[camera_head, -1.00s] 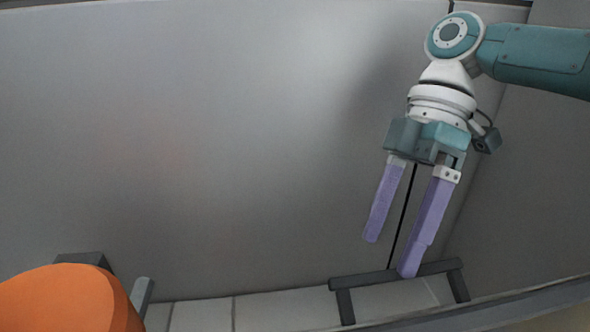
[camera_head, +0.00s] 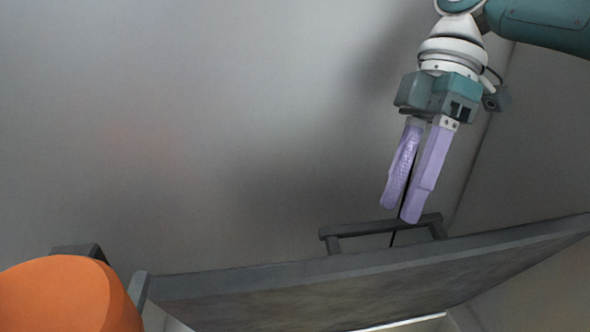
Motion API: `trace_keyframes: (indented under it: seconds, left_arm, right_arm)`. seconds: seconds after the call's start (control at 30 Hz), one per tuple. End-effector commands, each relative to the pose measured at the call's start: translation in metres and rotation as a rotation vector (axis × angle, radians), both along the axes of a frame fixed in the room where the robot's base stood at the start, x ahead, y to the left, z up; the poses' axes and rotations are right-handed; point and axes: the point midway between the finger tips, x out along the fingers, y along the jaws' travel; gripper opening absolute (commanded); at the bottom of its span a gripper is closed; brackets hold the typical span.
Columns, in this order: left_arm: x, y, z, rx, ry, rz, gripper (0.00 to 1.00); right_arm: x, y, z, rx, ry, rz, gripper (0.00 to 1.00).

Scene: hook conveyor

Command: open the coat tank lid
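My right gripper (camera_head: 398,212) hangs down at the upper right, its two lavender fingers close together. It is at a dark grey bar handle (camera_head: 354,229) on the edge of a dark grey slab, which looks like the tank lid (camera_head: 330,294). One fingertip overlaps the bar, and the other shows just above it. The bar seems to lie between the fingers, though the contact itself is hidden. The lid is tilted, with its broad mottled face turned toward me. My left gripper is not in view.
A rounded orange thing (camera_head: 62,296) stands at the lower left, with dark grey parts beside it. A large plain grey wall (camera_head: 200,130) fills the background. A light strip shows below the lid at the bottom. The space left of my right gripper is clear.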

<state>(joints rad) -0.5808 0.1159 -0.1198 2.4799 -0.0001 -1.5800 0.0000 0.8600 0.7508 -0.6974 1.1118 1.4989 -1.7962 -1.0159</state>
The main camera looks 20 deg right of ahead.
Motion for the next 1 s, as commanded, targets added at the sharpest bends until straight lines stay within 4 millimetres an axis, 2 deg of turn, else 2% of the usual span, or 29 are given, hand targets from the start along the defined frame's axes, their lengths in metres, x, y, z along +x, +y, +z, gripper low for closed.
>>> trace_keyframes:
  seconds: [0.2, 0.3, 0.67, 0.87, 1.0]
  left_arm:
    - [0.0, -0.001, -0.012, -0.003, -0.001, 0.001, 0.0]
    - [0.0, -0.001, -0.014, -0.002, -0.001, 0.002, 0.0]
    - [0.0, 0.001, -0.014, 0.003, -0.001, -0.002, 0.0]
    - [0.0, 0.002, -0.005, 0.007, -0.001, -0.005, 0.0]
    - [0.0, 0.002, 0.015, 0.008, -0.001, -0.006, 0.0]
  right_arm:
    - [0.011, -0.019, 0.039, 0.011, -0.002, 0.001, 0.45]
    - [0.014, -0.023, 0.05, 0.013, 0.001, 0.004, 0.45]
    - [0.014, -0.027, 0.058, 0.015, 0.003, 0.007, 0.45]
    - [0.016, -0.019, 0.064, -0.032, 0.038, -0.044, 0.23]
    - [0.021, -0.001, 0.074, -0.164, 0.119, -0.201, 0.07]
